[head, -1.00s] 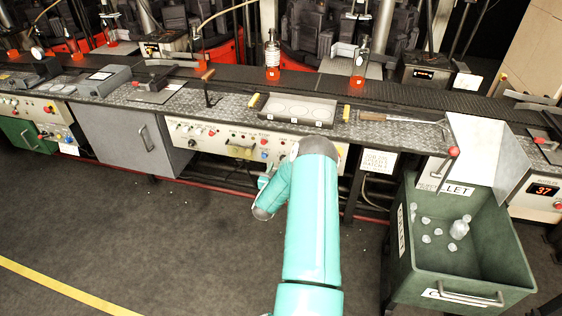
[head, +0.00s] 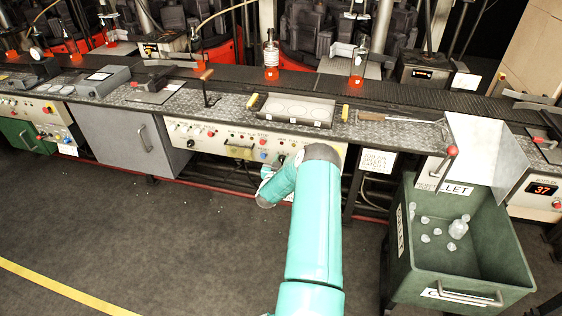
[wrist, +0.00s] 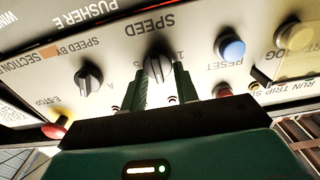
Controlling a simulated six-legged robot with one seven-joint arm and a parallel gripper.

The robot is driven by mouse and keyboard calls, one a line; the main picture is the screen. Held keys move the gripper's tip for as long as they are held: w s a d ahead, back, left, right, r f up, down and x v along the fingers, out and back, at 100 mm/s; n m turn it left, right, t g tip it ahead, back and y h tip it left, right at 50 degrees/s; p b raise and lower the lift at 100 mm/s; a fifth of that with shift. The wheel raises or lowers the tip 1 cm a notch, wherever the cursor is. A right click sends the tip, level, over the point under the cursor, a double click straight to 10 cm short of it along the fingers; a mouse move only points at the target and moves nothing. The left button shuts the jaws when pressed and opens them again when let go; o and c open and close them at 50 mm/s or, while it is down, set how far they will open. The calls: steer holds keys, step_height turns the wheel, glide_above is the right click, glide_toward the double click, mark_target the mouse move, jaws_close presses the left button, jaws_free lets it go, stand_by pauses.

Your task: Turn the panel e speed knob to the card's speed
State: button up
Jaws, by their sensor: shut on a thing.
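The speed knob (wrist: 158,66) is a black knob under the word SPEED, which appears upside down in the wrist view. My gripper (wrist: 161,80) has its two green fingers on either side of the knob, closed on it. The knob's pointer and scale are partly hidden by the fingers. In the head view, the white control panel (head: 215,133) is under the bench edge, and my arm covers its right part and the knob. A white card with printed lines (head: 378,162) hangs right of the panel; its text is too small to read surely.
In the wrist view, a second black knob (wrist: 88,78) labelled speed by section is beside the gripper, with a blue reset button (wrist: 230,47) on the other side and a red button (wrist: 55,130) at lower left. A green bin (head: 455,262) stands at right. The floor in front is clear.

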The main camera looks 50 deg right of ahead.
steer(key=shift+m, duration=0.4)
steer(key=m, duration=0.3)
steer(key=shift+s+d+m, duration=0.1)
steer(key=shift+s+m, duration=0.1)
steer(key=shift+m, duration=0.1)
steer(key=m, duration=0.4)
steer(key=shift+s+f+m, duration=0.15)
steer(key=shift+f+m, duration=0.05)
steer(key=shift+m, duration=0.1)
steer(key=shift+s+d+f+m, duration=0.1)
steer(key=shift+f+m, duration=0.1)
steer(key=shift+m, duration=2)
steer(key=shift+s+f+m, duration=0.1)
steer(key=shift+f+m, duration=0.1)
steer(key=shift+m, duration=2)
steer(key=o, duration=1)
steer(key=shift+c, duration=0.2)
